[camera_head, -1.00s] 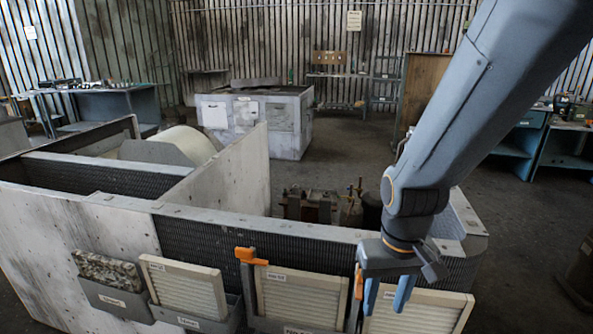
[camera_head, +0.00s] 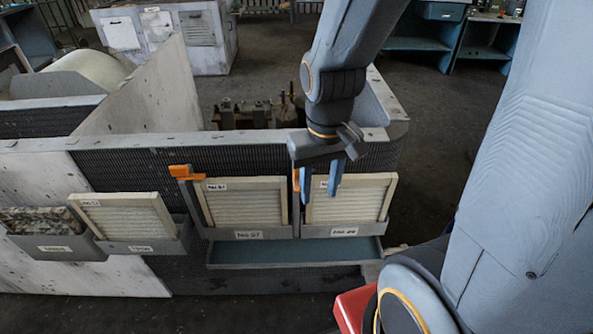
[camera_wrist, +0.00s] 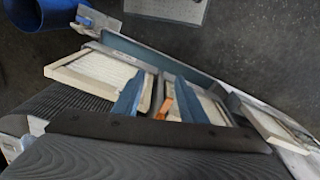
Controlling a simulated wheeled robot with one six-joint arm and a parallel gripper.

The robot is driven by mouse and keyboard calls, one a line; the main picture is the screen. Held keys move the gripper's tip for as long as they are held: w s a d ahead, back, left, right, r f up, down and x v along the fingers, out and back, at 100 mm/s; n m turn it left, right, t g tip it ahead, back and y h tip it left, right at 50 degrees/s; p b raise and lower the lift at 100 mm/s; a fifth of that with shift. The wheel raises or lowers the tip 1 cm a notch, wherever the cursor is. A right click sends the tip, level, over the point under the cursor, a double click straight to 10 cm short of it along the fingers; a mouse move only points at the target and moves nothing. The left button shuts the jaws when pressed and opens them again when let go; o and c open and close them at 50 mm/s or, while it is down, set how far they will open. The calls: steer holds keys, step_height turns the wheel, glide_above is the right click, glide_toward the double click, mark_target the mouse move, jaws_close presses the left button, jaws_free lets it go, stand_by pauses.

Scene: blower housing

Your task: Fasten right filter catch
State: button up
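The right filter (camera_head: 350,203) is a pale pleated panel in a cream frame, seated in a grey holder on the housing's front face. The right catch (camera_head: 296,181) shows as a thin upright orange strip at that filter's left edge, mostly hidden by my gripper. My gripper (camera_head: 320,190) is open, its two blue fingers pointing down in front of the right filter's upper left part. In the wrist view, an orange part (camera_wrist: 170,106) shows between the spread fingers (camera_wrist: 157,98); contact cannot be told. The left catch (camera_head: 186,172) is orange and lies sideways above the neighbouring filter (camera_head: 243,204).
A blue-grey open tray (camera_head: 290,252) juts out below the filters. Another filter (camera_head: 125,216) and a mottled dirty one (camera_head: 40,220) sit in bins at the left. A red object (camera_head: 352,308) is at the bottom. Floor on the right is clear.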

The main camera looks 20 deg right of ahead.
steer(key=shift+w+a, duration=0.1)
steer(key=shift+w, duration=0.05)
steer(key=c, duration=0.3)
steer(key=w+a+r+n, duration=0.1)
steer(key=w+n, duration=0.1)
steer(key=w+a+r+n, duration=0.1)
steer(key=w+a+n, duration=0.1)
steer(key=n, duration=0.1)
steer(key=w+a+r+n+g+h+p, duration=0.1)
steer(key=w+a+n, duration=0.1)
steer(key=shift+a+n, duration=0.1)
steer(key=shift+n, duration=0.2)
jaws_close()
steer(key=w+a+r+n+h, duration=0.1)
steer(key=w+a+r+n, duration=0.2)
steer(key=a+n, duration=0.3)
steer(key=shift+w+r+n+h+p, duration=0.3)
steer(key=shift+w+n, duration=0.3)
steer(key=shift+w, duration=0.25)
steer(key=shift+f, duration=0.1)
